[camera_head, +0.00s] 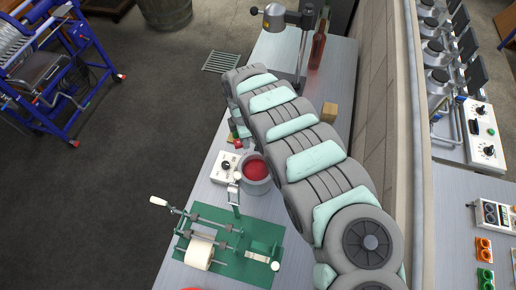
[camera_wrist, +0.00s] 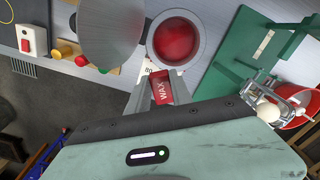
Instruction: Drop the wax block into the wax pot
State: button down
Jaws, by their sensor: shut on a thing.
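The wax pot (camera_head: 256,170) is a grey round pot with red inside, on the bench in the head view. In the wrist view the pot (camera_wrist: 177,40) is at the top centre, its mouth open.
A green-based roller machine (camera_head: 230,245) stands near the pot on the bench. A white box with a knob (camera_head: 225,167) sits left of the pot. A grey disc (camera_wrist: 113,28) and a wooden board with coloured knobs (camera_wrist: 88,58) lie left in the wrist view. A bottle (camera_head: 318,47) stands farther back.

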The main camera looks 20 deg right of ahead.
jog(key=s+d+f+n+b, duration=0.1)
jog(key=s+f+n+b, duration=0.1)
jog(key=f, duration=0.3)
jog(key=s+d+f+n+b, duration=0.2)
jog(key=f+n+b, duration=0.1)
jog(key=f, duration=0.3)
jog(key=shift+s+f+n, duration=0.15)
jog(key=shift+s+n, duration=0.15)
jog(key=c, duration=1.1)
grip_release()
jog(key=shift+o, duration=0.2)
notch_tip(320, 180, up, 11)
